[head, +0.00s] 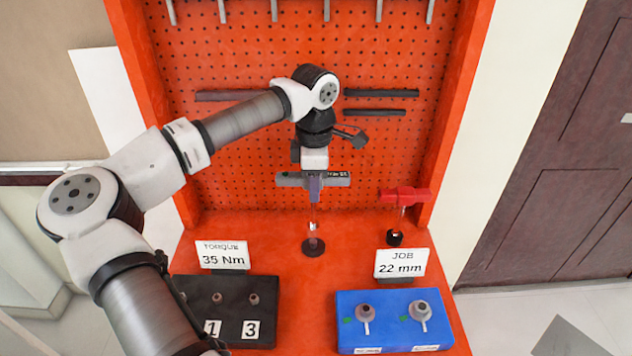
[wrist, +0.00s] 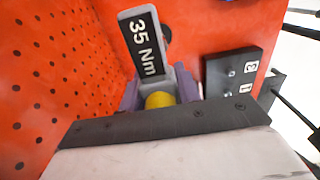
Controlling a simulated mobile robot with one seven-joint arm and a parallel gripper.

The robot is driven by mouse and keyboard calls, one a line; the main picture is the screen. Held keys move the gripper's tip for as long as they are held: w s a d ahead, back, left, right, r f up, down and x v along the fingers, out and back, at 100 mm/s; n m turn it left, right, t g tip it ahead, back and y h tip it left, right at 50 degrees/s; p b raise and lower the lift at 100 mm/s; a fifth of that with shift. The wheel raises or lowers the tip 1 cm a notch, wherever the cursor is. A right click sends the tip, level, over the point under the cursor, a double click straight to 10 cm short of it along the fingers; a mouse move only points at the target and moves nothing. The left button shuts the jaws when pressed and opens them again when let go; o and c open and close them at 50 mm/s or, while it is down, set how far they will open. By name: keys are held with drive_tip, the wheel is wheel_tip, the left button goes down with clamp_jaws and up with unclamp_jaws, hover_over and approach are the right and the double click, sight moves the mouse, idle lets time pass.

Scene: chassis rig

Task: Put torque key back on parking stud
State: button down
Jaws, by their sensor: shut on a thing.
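My gripper (head: 314,192) is shut on the torque key, a grey T-handled tool (head: 338,179) with a "35 Nm" label. In the wrist view the key's label face (wrist: 143,48) stands beyond the purple fingers (wrist: 158,92), with a yellow part between them. In the head view the key's bar is about level, above a round black base (head: 313,247) on the orange bench. A short shiny piece (head: 312,226) shows between fingers and base. I cannot tell whether it is key or stud, or whether they touch.
A red-handled tool (head: 404,195) stands upright on a black base to the right. A black block (head: 265,325) marked 1 and 3 and a blue tray (head: 388,335) with two sockets lie in front. Signs (head: 222,255) (head: 402,263) stand behind them. An orange pegboard (head: 250,140) rises behind.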

sight(315, 224)
drive_tip(key=shift+f+b, duration=0.2)
drive_tip(key=shift+b, duration=0.1)
drive_tip(key=shift+f+b, duration=1.55)
drive_tip(key=shift+f, duration=0.65)
drive_tip(key=c, duration=0.9)
unclamp_jaws()
